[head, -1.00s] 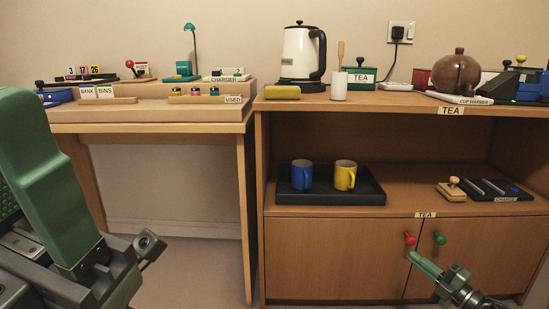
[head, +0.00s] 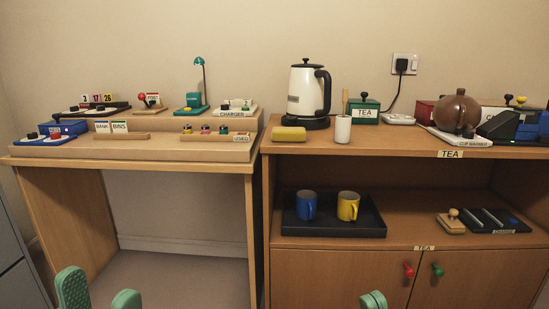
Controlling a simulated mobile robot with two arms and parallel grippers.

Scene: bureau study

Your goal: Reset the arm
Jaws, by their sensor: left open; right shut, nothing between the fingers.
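My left gripper (head: 99,295) is at the bottom left of the head view, low in front of the desk. Its two green fingertips stand apart with nothing between them, so it is open. My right gripper (head: 374,300) is at the bottom edge, right of the middle, in front of the cabinet. Only its green fingertips show, close together, shut with nothing held. Both grippers are apart from the furniture. The rest of both arms is out of view.
The desk (head: 130,162) carries bins, a charger and a small lamp (head: 198,90). The cabinet (head: 340,270) has a red knob (head: 408,271) and a green knob (head: 438,270). Its shelf holds a black tray (head: 335,229) with two mugs. A kettle (head: 307,92) stands on top.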

